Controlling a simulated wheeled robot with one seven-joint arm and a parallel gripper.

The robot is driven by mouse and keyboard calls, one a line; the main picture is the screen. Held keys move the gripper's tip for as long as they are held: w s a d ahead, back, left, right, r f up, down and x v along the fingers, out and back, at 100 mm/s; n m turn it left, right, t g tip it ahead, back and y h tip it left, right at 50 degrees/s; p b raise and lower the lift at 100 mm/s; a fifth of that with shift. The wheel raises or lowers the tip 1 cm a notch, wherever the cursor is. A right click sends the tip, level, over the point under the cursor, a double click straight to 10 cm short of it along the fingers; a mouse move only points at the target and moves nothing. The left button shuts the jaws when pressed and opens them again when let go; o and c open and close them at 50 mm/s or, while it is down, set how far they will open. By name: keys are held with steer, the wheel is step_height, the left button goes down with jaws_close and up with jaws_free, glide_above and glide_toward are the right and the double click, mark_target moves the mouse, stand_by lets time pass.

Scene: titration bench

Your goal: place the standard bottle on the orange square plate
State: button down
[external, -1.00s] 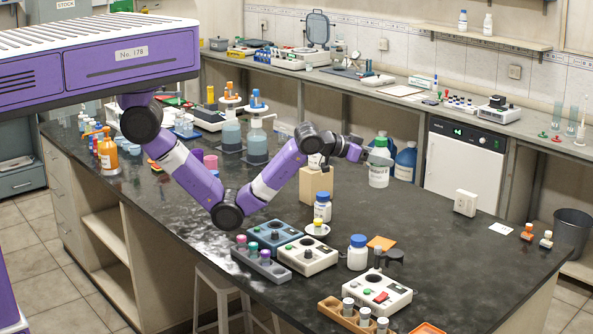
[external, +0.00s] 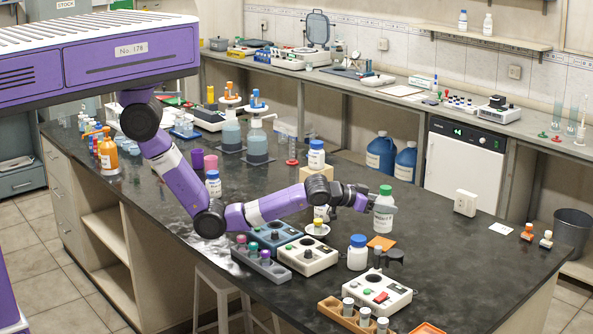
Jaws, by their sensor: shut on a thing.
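My gripper (external: 375,203) is shut on a white bottle with a green cap (external: 383,221) and holds it upright over the right half of the dark bench. Its label is too small to read, so I cannot tell its name.
Another blue-capped bottle (external: 316,156) stands on a wooden block. A white box (external: 465,203) stands right; bench between is clear.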

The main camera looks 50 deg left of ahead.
mark_target(384, 217)
steer(key=shift+f, duration=2.4)
steer(key=shift+f, duration=0.2)
steer(key=c, duration=0.5)
jaws_free()
steer(key=shift+r, duration=0.3)
steer(key=p+v, duration=0.7)
steer(key=v, duration=0.5)
steer(key=shift+f, duration=0.25)
